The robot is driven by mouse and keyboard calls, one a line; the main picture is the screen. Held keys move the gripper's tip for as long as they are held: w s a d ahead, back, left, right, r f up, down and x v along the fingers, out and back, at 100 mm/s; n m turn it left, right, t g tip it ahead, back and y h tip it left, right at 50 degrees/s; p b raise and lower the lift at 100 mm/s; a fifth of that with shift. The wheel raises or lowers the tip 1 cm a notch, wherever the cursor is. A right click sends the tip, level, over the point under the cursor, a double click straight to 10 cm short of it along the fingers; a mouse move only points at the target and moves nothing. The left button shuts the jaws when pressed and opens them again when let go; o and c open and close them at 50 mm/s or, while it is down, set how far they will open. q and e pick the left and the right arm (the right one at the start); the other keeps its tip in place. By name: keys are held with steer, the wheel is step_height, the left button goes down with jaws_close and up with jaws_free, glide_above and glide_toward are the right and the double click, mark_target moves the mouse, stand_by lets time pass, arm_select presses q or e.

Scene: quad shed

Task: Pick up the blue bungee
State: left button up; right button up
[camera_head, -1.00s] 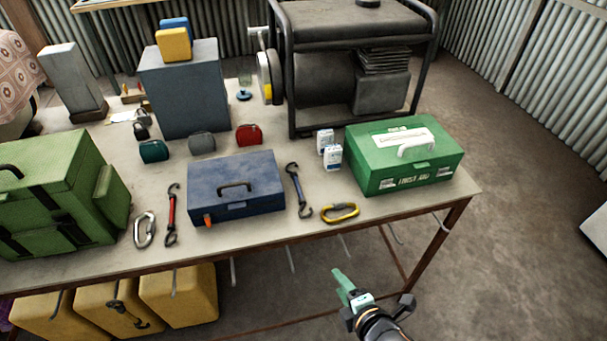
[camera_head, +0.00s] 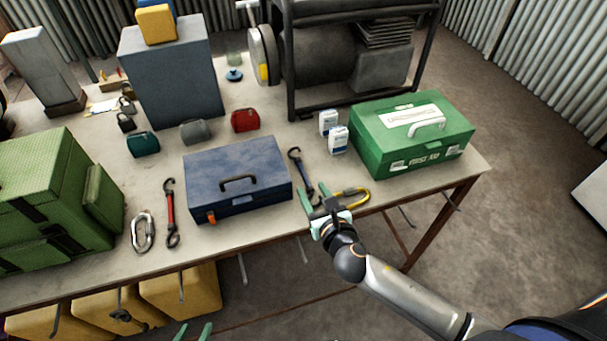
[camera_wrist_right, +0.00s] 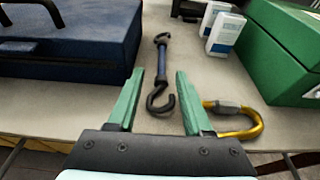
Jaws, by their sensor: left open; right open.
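The blue bungee (camera_head: 298,168), a short blue cord with black hooks, lies on the table between the blue toolbox (camera_head: 237,178) and the first aid box. Its lower end is partly hidden by my right gripper in the head view. My right gripper (camera_head: 319,196) is open over the table's front edge. In the right wrist view the bungee (camera_wrist_right: 162,65) points away from me, with its near hook between the open green fingers (camera_wrist_right: 159,88); nothing is gripped. My left gripper (camera_head: 193,332) shows only its open fingertips at the bottom edge.
A yellow carabiner (camera_head: 353,196) lies just right of my right gripper. Two white boxes (camera_head: 338,140) and the green first aid box (camera_head: 410,135) stand behind it. A red bungee (camera_head: 170,212) and silver carabiner (camera_head: 142,232) lie left of the toolbox.

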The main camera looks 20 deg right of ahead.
mark_target(306, 180)
steer(key=shift+x, duration=3)
steer(key=shift+d, duration=0.15)
steer(key=shift+c, duration=0.2)
steer(key=shift+s+f, duration=0.1)
jaws_close()
